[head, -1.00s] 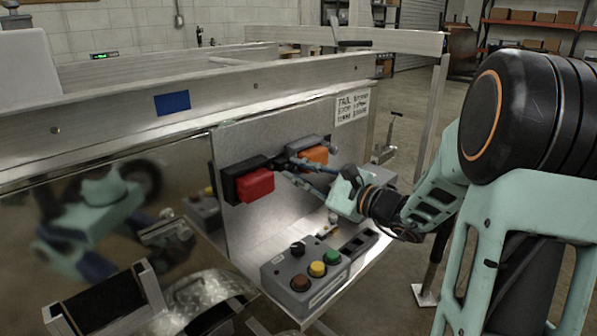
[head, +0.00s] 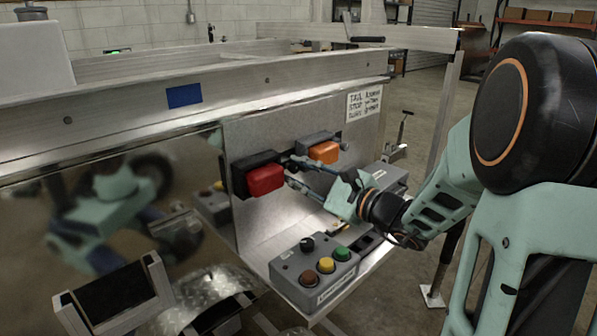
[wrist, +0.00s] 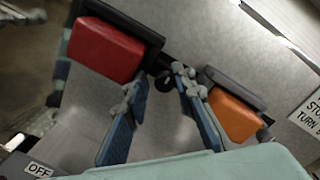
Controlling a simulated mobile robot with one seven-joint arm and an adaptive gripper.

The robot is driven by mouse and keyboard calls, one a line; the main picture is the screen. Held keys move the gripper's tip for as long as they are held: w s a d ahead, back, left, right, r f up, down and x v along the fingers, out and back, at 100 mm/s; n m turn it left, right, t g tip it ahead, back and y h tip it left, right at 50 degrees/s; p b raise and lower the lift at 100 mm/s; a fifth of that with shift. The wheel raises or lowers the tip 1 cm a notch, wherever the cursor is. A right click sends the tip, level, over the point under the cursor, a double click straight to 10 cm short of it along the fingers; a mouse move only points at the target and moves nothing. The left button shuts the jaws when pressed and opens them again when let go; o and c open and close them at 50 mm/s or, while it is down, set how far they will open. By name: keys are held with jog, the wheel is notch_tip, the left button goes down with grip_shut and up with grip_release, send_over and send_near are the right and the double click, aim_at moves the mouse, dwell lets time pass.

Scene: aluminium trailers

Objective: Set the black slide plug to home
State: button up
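A small round black piece (wrist: 165,82) sits on the grey panel in the wrist view, between a red lamp (wrist: 107,48) and an orange lamp (wrist: 234,115). It looks like the black slide plug, but its position along any slide cannot be read. My gripper (wrist: 158,88) is open, with one finger on either side below the black piece and nothing held. In the head view my gripper (head: 290,172) reaches in from the right, its fingertips close to the panel between the red lamp (head: 265,181) and the orange lamp (head: 324,153). The fingers largely hide the plug there.
A grey control box (head: 290,275) with a black knob and brown, yellow and green buttons stands on the shelf below my gripper. An OFF label (wrist: 38,170) shows at the wrist view's lower left. A lettered sign (head: 363,103) is at the panel's right. A metal rail (head: 225,88) runs above.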

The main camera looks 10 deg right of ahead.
jog(key=v, duration=1.2)
jog(key=shift+d, duration=0.1)
